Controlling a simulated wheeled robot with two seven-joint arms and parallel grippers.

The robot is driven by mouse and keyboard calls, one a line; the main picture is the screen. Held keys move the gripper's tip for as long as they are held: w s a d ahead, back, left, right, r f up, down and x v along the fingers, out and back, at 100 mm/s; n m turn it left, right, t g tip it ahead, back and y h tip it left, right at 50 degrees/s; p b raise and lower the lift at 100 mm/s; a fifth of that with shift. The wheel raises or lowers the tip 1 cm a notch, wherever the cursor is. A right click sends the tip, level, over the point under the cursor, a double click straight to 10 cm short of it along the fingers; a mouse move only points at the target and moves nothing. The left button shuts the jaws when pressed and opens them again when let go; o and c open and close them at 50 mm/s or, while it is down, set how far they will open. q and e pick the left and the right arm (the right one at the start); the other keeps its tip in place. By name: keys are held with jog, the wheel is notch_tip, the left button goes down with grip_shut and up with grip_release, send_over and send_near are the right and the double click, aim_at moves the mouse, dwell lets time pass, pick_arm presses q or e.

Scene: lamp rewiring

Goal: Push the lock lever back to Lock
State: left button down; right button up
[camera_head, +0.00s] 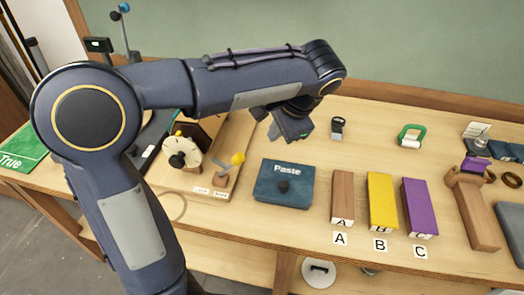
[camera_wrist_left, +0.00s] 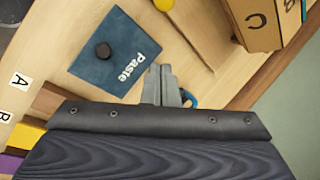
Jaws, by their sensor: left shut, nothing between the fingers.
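The lock lever (camera_head: 238,158) has a yellow ball end and stands on a small brown base beside the round cream dial at the left of the bench. It leans to the right in the head view. Two small white labels (camera_head: 220,195) lie in front of it, too small to read surely. In the left wrist view only part of the yellow ball (camera_wrist_left: 163,5) shows at the top edge. My left gripper (camera_head: 296,137) is above the bench, behind the Paste box and right of the lever, apart from it. Its fingers (camera_wrist_left: 163,88) are shut and empty. My right gripper is not in view.
The blue Paste box (camera_head: 280,182) with a black knob sits right of the lever. Brown, yellow (camera_head: 382,200) and purple blocks marked A, B, C stand further right. The cream dial (camera_head: 182,150) has a black knob. My left arm covers part of the bench's left.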

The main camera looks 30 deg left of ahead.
aim_at(230, 167)
pick_arm(q)
jog(key=shift+s+a, duration=0.1)
jog(key=x, duration=0.9)
jog(key=shift+a+f, duration=0.1)
jog(key=shift+f, duration=0.1)
jog(key=shift+s+a+p, duration=0.2)
jog(key=shift+a+p, duration=0.1)
jog(key=shift+p, duration=0.05)
jog(key=shift+s+a+r+p, duration=0.2)
jog(key=shift+s+a+r, duration=0.1)
jog(key=shift+s, duration=0.35)
jog(key=shift+s+a+r+p, duration=0.15)
jog(key=shift+s+a+r, duration=0.15)
jog(key=shift+s, duration=0.4)
jog(key=shift+a, duration=0.1)
